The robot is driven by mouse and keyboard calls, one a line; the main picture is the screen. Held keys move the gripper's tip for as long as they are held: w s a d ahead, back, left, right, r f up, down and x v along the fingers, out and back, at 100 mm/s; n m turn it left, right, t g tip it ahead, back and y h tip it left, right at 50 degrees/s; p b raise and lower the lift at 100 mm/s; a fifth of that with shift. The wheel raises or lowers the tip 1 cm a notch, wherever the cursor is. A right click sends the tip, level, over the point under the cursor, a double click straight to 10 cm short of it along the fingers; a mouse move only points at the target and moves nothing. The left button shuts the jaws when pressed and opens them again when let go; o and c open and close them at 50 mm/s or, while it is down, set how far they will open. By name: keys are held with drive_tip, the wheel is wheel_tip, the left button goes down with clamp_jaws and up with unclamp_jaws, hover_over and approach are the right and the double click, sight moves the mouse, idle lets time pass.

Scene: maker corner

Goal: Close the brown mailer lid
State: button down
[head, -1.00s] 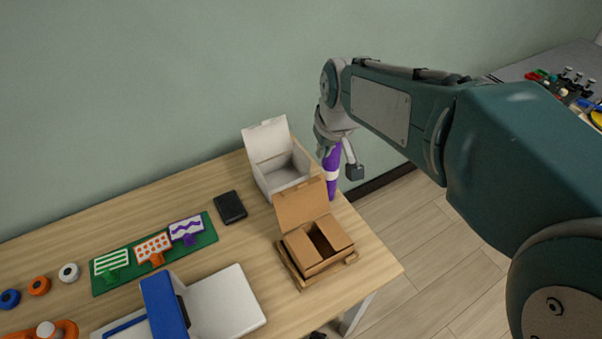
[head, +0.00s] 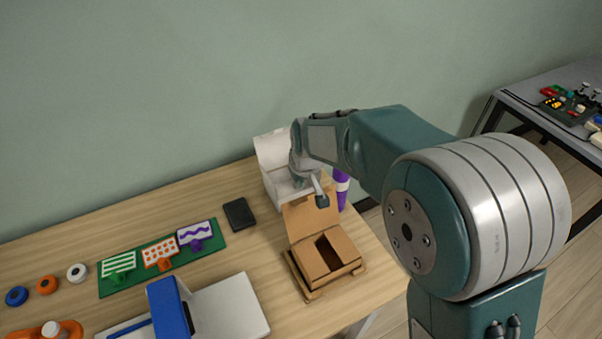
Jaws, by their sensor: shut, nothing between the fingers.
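The brown mailer (head: 312,263) sits near the right end of the table. Its lid (head: 297,218) stands up along the back edge, open. The mailer's top shows flaps with a dark opening between them. My gripper (head: 303,182) is just behind the raised lid, in front of the white box, and is shut and empty. A small dark block on a stalk beside my wrist overlaps the lid's upper right corner.
An open white box (head: 272,152) stands behind the mailer. A purple and white cylinder (head: 341,188) stands to the right of it. A black wallet-like item (head: 239,213) lies left. A green board (head: 161,258) with colored cards and a blue and white device (head: 230,308) are farther left.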

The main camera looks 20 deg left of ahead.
sight(307, 195)
drive_tip(key=shift+s+d+r, duration=0.4)
drive_tip(key=shift+s+d, duration=0.2)
drive_tip(key=shift+d, duration=0.2)
drive_tip(key=shift+s+d+r, duration=0.35)
drive_tip(key=shift+s+d, duration=0.2)
drive_tip(key=shift+d, duration=0.25)
drive_tip(key=shift+a, duration=0.3)
